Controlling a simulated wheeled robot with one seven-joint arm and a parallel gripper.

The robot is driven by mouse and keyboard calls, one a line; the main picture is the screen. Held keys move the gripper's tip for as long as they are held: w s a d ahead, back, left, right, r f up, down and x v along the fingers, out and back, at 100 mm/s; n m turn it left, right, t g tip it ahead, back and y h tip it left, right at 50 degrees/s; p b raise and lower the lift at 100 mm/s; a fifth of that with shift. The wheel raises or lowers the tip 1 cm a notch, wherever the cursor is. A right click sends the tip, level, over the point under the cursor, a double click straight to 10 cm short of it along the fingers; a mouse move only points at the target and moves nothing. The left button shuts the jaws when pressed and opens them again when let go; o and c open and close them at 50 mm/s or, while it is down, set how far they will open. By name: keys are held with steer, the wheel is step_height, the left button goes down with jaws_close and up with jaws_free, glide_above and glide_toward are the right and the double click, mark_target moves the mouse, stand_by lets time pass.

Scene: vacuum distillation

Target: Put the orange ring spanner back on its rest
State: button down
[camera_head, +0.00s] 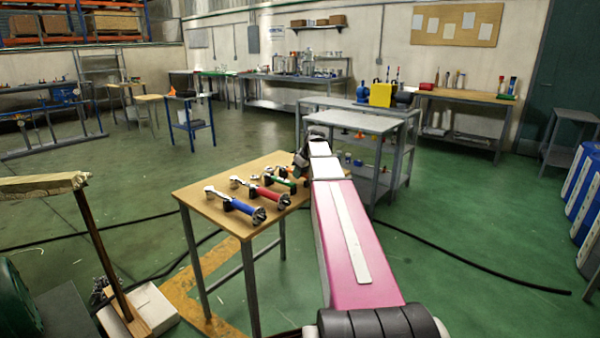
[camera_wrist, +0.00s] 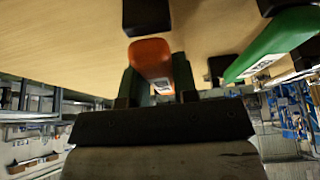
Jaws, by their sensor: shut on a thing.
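The orange ring spanner (camera_wrist: 151,60) is between the fingers of my gripper (camera_wrist: 157,85) in the wrist view. Its orange handle end with a white label shows; the rest of it is hidden. My gripper is shut on it, close to the wooden table top (camera_wrist: 60,45). A black rest block (camera_wrist: 146,16) is just beyond the orange handle; I cannot tell whether they touch. In the head view my gripper (camera_head: 301,160) is at the table's far right corner, mostly hidden by my arm.
A green-handled spanner (camera_wrist: 275,42) lies beside the orange one. Red (camera_head: 265,192) and blue (camera_head: 240,207) spanners lie on black rests on the same small table (camera_head: 200,205). A grey metal table (camera_head: 355,122) stands behind. Black cables cross the green floor.

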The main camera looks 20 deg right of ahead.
steer(key=shift+f, duration=0.4)
steer(key=c, duration=0.8)
jaws_free()
